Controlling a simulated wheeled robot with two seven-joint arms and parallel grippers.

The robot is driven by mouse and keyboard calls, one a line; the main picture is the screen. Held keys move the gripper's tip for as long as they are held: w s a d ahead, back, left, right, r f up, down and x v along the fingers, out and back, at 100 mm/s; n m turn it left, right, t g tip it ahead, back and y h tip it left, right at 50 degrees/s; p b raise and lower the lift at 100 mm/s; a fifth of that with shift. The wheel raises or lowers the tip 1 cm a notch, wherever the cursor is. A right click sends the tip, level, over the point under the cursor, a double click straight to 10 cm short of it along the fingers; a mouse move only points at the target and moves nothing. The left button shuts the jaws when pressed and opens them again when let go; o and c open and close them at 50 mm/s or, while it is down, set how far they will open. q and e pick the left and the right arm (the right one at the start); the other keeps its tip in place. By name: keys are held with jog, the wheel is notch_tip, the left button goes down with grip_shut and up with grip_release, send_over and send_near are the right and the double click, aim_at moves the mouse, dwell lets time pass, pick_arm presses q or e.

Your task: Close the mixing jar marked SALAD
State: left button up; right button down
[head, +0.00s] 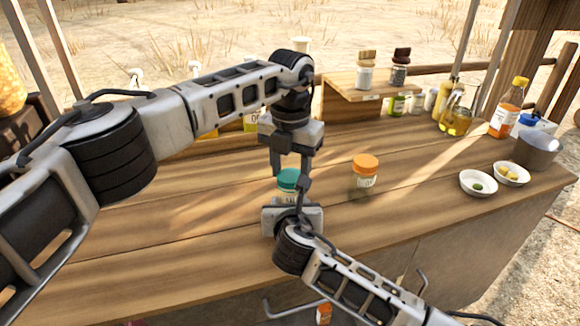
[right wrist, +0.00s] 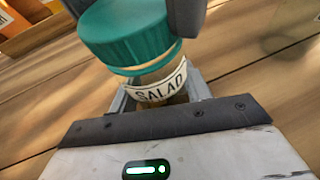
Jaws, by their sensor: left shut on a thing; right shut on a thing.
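The jar marked SALAD (right wrist: 160,88) stands on the wooden counter, with its label facing the right wrist camera. Its teal lid (right wrist: 128,32) is on top, and a thin teal band shows just below the lid's edge. The lid also shows in the head view (head: 288,178). My left gripper (head: 292,166) comes from above, its fingers shut on the lid. My right gripper (right wrist: 162,94) is shut around the jar's body, low at the near side. In the head view, the right gripper hides most of the body. I cannot tell how tightly the lid sits.
An orange-lidded jar (head: 364,172) stands just right of the SALAD jar. White bowls (head: 478,184), a grey pot (head: 536,152) and bottles (head: 508,108) stand at the right. A raised shelf (head: 348,86) holds two jars. The front counter is largely clear.

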pick_arm(q)
jog(key=m, duration=1)
jog(key=shift+m, duration=0.3)
jog(key=m, duration=1.2)
jog(key=shift+s+m, duration=0.1)
jog(key=shift+m, duration=0.2)
jog(key=m, duration=0.4)
jog(key=shift+m, duration=0.4)
jog(key=m, duration=0.4)
jog(key=shift+m, duration=0.3)
jog(key=m, duration=0.3)
jog(key=o, duration=0.9)
